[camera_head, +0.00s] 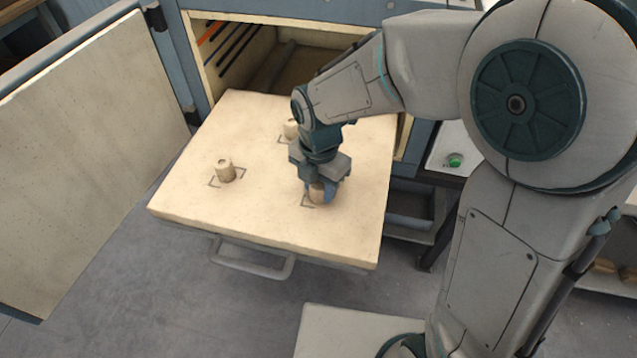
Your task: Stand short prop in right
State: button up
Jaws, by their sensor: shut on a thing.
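My gripper (325,192) points down over the front right of the pale pulled-out shelf (250,225). It is shut on a short tan prop (318,192), which is low at the right marked corner spot (307,201). I cannot tell whether the prop touches the shelf. A second short prop (226,170) stands upright in the left marked spot (214,182). A third prop (291,129) stands farther back, next to its own mark (283,139), partly hidden by my wrist.
The open dryer door (90,140) stands at the left. The dryer opening (275,65) is behind the shelf, with dark and orange rods inside. A handle (250,264) hangs under the shelf's front edge. A green button (454,160) is at the right. The shelf's front left is clear.

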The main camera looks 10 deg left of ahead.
aim_at(319, 182)
jog(key=o, duration=1)
jog(key=shift+o, duration=0.2)
notch_tip(319, 182, up, 12)
jog(key=p, duration=0.1)
jog(key=shift+r+p, duration=0.15)
jog(key=shift+p, duration=0.25)
jog(key=s+d+f+m+t, duration=0.1)
jog(key=s+d+m, duration=0.2)
jog(key=d+m, duration=0.8)
jog(key=s+d+f+m+t, duration=0.1)
jog(key=s+d+m, duration=0.3)
jog(key=d+m, duration=0.7)
jog(key=shift+s+m, duration=0.2)
jog(key=shift+m, duration=4.1)
jog(key=shift+d, duration=0.1)
